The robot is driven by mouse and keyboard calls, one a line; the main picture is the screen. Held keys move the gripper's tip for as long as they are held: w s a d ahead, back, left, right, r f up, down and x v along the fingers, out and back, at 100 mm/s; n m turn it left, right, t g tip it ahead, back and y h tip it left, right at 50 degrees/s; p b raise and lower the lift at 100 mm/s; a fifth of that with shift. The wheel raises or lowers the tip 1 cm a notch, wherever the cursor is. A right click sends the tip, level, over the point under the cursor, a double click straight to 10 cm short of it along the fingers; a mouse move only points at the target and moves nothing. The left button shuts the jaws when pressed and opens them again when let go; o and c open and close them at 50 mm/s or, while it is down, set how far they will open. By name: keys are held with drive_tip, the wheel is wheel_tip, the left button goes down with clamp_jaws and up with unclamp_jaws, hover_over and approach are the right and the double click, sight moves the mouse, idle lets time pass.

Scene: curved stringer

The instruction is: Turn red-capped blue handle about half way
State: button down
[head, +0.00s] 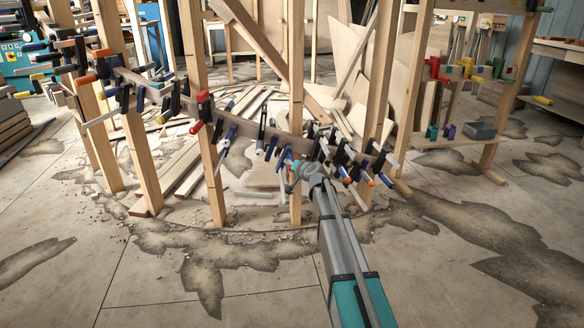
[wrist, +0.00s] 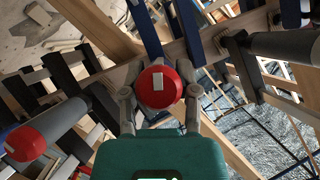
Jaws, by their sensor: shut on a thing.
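In the wrist view a round red cap (wrist: 161,88) with a white mark sits between the two fingers of my gripper (wrist: 160,103). My gripper is shut on this handle, one grey finger on each side. The cap faces the camera and hides the handle's blue body and the finger contact. In the head view my gripper (head: 296,178) is at the clamp row on the curved wooden stringer (head: 245,128). The held handle is too small and covered to make out clearly there. The white mark points roughly up and down in the wrist view.
Another red-capped handle (wrist: 27,143) stands at the lower left in the wrist view, and a grey handle (wrist: 285,46) is at the right. Several clamps crowd both sides. Wooden posts (head: 296,80) rise close by.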

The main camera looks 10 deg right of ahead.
drive_tip(key=shift+d+f+m+t+y+b, duration=0.15)
drive_tip(key=shift+m+t+y+b, duration=0.15)
drive_tip(key=shift+m+y+b, duration=0.75)
drive_tip(key=shift+m+t+y+b, duration=0.3)
drive_tip(key=shift+m+y+b, duration=0.15)
drive_tip(key=shift+b, duration=0.1)
drive_tip(key=shift+c, duration=1.8)
unclamp_jaws()
